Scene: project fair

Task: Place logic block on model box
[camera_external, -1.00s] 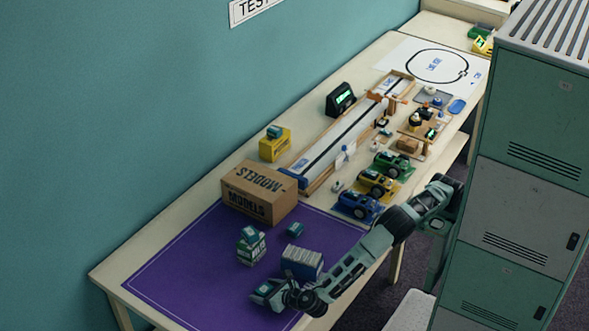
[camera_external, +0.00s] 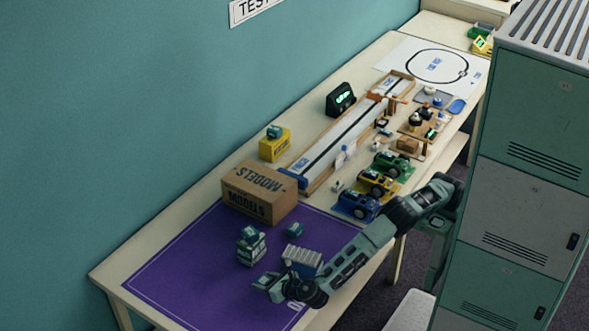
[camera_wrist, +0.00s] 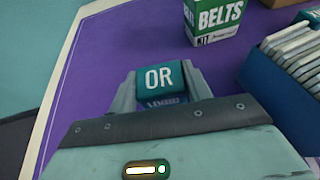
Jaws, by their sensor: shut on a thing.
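My gripper (camera_wrist: 160,88) is shut on a teal logic block (camera_wrist: 161,77) marked "OR" in the wrist view. The block sits between the two fingers, its label facing the camera. In the external view my gripper (camera_external: 266,287) is over the front part of the purple mat; the held block is hard to make out there. The brown cardboard model box (camera_external: 245,205), marked "MODELS", stands at the back edge of the mat, farther along the table from my gripper. Its top looks closed and bare.
A blue tray of cards (camera_external: 303,259) is beside my gripper. Another teal block (camera_external: 295,229) lies on the mat (camera_external: 180,265). Toy cars (camera_external: 357,206) stand beyond.

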